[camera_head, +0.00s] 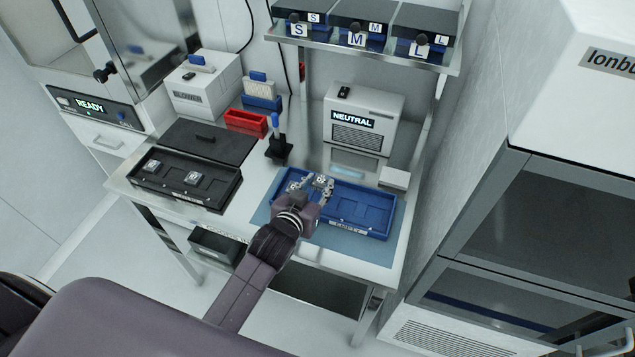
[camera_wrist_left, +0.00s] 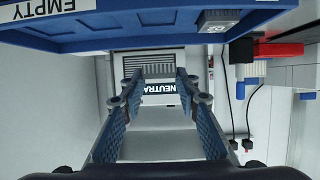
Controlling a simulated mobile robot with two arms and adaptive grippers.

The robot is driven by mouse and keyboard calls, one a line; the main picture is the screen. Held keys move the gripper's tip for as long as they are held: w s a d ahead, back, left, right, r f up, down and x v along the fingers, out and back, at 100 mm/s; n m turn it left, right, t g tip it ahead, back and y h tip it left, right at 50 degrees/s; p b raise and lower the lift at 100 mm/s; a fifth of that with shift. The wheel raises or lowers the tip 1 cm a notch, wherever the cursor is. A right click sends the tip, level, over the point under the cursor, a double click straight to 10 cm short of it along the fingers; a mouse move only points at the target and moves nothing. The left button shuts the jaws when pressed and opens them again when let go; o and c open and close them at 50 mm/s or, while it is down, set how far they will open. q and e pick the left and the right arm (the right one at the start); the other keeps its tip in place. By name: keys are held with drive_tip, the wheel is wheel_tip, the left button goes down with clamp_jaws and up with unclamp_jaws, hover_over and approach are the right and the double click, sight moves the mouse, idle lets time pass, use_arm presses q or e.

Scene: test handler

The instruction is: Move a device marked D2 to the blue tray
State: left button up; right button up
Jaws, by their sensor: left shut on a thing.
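The blue tray (camera_head: 375,216) lies on a blue mat on the bench. My left gripper (camera_head: 319,187) is over its left part, shut on a small grey device (camera_head: 321,181); the mark on this device is too small to read. Another grey device (camera_head: 293,187) sits at the left end of the blue tray. The wrist view shows the tray (camera_wrist_left: 130,38) across the top with a device (camera_wrist_left: 218,21) in it, its mark unclear. My right gripper is not in view.
A black tray (camera_head: 170,194) at left holds two devices (camera_head: 152,166) (camera_head: 193,177). A black stand (camera_head: 279,148), a red bin (camera_head: 246,121) and the NEUTRAL unit (camera_head: 363,116) stand behind. A shelf (camera_head: 360,48) hangs above. The blue tray's right part is clear.

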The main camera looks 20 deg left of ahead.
sight(317, 200)
use_arm(q)
drive_tip(key=shift+f+b, duration=0.4)
drive_tip(key=shift+f, duration=0.4)
drive_tip(key=shift+f+b, duration=0.85)
drive_tip(key=shift+f, duration=0.8)
drive_tip(key=shift+p, duration=0.35)
drive_tip(key=shift+f+b, duration=0.4)
drive_tip(key=shift+f, duration=0.3)
